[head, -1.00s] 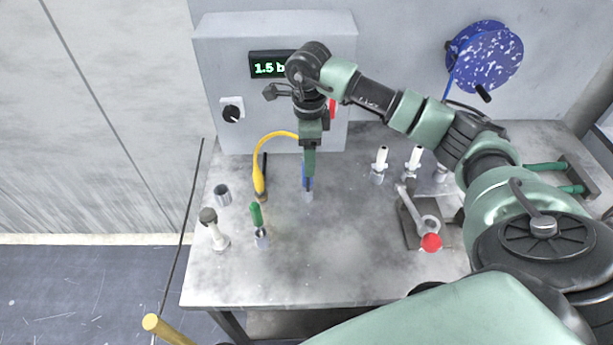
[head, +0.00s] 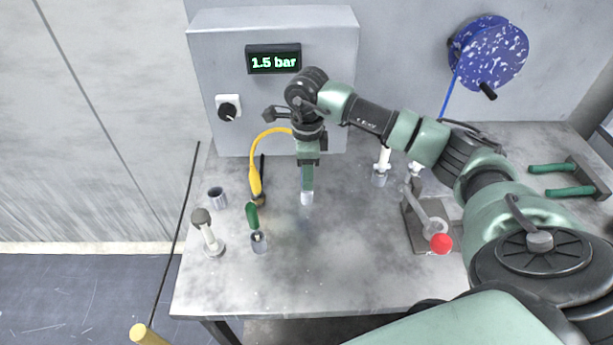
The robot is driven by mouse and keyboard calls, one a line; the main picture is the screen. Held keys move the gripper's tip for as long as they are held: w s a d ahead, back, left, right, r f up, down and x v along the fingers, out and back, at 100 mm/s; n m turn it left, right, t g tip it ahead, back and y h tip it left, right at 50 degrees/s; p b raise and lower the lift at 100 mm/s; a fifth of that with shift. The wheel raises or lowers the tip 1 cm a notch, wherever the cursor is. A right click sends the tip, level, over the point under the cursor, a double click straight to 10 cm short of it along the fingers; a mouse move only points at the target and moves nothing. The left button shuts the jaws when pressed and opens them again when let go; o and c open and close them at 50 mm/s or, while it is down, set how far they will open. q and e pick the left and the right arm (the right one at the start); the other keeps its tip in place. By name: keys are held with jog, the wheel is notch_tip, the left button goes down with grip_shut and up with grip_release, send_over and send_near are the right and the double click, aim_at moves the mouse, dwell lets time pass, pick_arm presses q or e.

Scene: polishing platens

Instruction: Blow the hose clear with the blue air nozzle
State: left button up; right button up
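My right gripper (head: 307,185) points down at the middle of the bench, over a small pale grey cylinder (head: 306,199). Its fingers look close together from this side, but I cannot tell whether they are shut on anything. No blue nozzle shows clearly; the gripper covers the spot above the cylinder. A yellow hose (head: 254,165) arches up from the bench on the left and passes behind my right wrist. My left gripper is not in view.
A grey box with a "1.5 bar" display (head: 274,61) and a knob (head: 228,108) stands behind. A green-topped piece (head: 252,216) and a white one (head: 207,232) stand left. A red-knobbed lever (head: 440,243) is right. A blue reel (head: 490,52) hangs on the wall. The front bench is clear.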

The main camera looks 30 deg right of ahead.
jog(key=shift+f, duration=0.1)
grip_shut()
jog(key=shift+r+p, duration=0.3)
jog(key=shift+r, duration=0.15)
jog(key=shift+r+p, duration=1.65)
jog(key=shift+r, duration=1.5)
